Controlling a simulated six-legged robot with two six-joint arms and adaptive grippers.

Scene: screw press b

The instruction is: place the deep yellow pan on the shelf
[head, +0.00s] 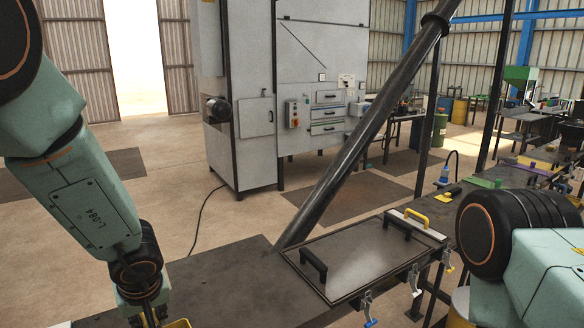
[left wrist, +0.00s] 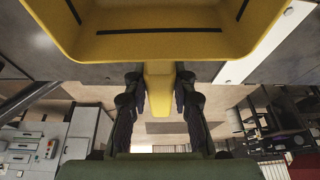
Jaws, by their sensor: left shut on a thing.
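The deep yellow pan (left wrist: 160,45) fills the top of the left wrist view, its inside with dark slots facing the camera. My left gripper (left wrist: 158,78) is shut on the pan's yellow handle, with one black finger on each side. In the head view only a bit of the pan's yellow rim (head: 178,324) shows at the bottom edge, beside my left gripper (head: 150,318); the rest is cut off. My right arm comes in at the right, but its gripper is out of the picture. I cannot pick out a shelf for certain.
A dark tabletop (head: 222,278) lies right of my left gripper. A framed flat panel (head: 360,262) with black and yellow handles and clamps sits on its right part. A thick slanted black pole (head: 365,125) rises behind it. A grey machine cabinet (head: 245,120) stands further back.

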